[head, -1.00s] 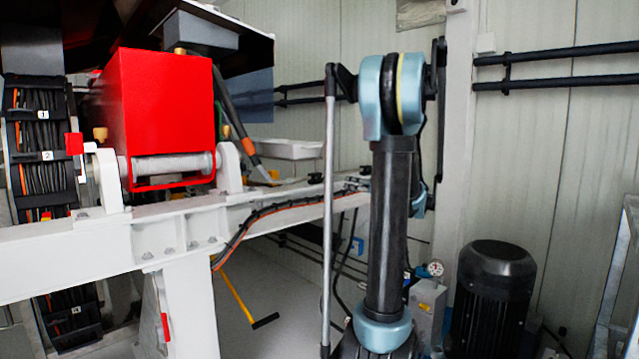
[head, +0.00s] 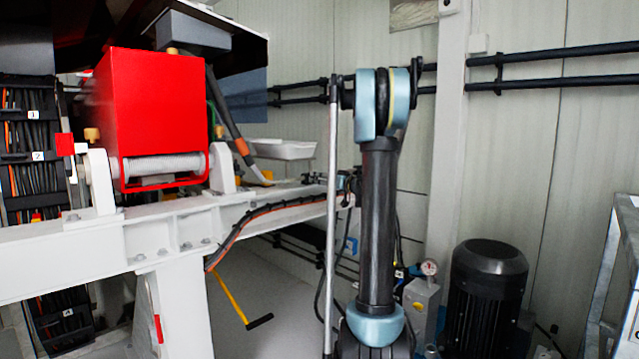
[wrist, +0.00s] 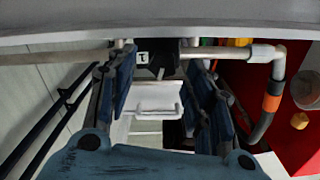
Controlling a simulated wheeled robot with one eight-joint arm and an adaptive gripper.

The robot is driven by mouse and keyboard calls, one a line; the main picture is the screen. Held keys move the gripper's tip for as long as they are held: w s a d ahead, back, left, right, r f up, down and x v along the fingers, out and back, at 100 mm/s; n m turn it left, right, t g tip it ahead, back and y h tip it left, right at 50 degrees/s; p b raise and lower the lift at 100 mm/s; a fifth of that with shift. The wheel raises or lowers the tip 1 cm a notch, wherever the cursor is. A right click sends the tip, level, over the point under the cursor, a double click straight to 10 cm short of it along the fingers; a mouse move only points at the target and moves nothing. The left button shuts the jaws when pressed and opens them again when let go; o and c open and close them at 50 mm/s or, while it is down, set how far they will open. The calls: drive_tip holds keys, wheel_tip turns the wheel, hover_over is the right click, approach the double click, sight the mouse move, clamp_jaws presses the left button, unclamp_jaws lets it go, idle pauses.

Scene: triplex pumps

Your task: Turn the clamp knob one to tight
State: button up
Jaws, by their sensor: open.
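The clamp knob one (wrist: 150,60) is a black knob beside a white label with a 1, under the pale beam edge at the top of the wrist view. My gripper (wrist: 160,70) is open, with one blue-padded finger to the left of the knob and one to the right. The knob shows between the fingertips; I cannot tell whether either finger touches it. In the head view, the far end of the white beam (head: 290,193) is partly hidden behind my arm, and the knob cannot be made out clearly there.
A red box (head: 152,115) stands on the white frame at left. A white tray (head: 284,149) is beyond the beam, also in the wrist view (wrist: 155,102). A black motor (head: 487,295) stands at right. A pipe (wrist: 265,118) bends down near the gripper's right side.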

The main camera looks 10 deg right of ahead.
drive_tip(key=shift+w+a, duration=0.4)
drive_tip(key=shift+w, duration=0.1)
drive_tip(key=c, duration=1.1)
drive_tip(key=shift+d, duration=0.1)
drive_tip(key=shift+c, duration=0.2)
drive_tip(key=shift+m, duration=0.3)
drive_tip(key=shift+w+d+f+m, duration=0.1)
drive_tip(key=shift+d+m, duration=0.05)
drive_tip(key=shift+m, duration=3.5)
drive_tip(key=shift+w+d+f+m, duration=0.1)
drive_tip(key=shift+m, duration=3.55)
